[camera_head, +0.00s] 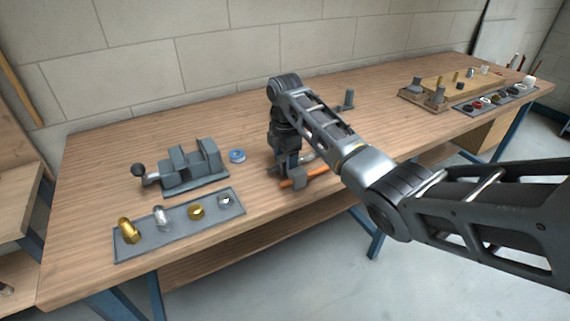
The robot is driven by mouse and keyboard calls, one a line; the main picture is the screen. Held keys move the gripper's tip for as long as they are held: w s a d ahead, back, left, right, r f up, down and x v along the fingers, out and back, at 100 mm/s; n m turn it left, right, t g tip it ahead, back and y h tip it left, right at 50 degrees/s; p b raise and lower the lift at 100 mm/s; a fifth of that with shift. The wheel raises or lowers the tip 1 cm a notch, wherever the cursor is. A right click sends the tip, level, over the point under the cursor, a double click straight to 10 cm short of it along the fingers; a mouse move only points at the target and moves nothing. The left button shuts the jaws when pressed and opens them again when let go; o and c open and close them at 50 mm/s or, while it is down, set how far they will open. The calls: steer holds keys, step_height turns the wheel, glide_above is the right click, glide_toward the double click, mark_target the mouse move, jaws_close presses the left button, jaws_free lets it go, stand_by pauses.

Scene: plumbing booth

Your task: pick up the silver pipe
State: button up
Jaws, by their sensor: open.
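My gripper (284,172) points down at the table near its front edge, at the middle of the view. Its jaws are open, and its fingers are small and dark here. A short silvery piece (308,156) shows just right of the fingers, partly hidden by my gripper and arm; it looks like the silver pipe. A copper-orange pipe (304,177) lies at the fingertips, just in front of the silvery piece. I cannot tell whether the fingers touch either one.
A grey tray (180,228) at the left holds brass and silver fittings. Behind it are a grey vise (186,166) and a blue roll (237,156). A wooden rack (416,101) and another tray (511,102) stand at far right. The table's middle back is mostly clear.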

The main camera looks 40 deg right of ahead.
steer(key=c, duration=1.2)
steer(key=shift+r, duration=0.2)
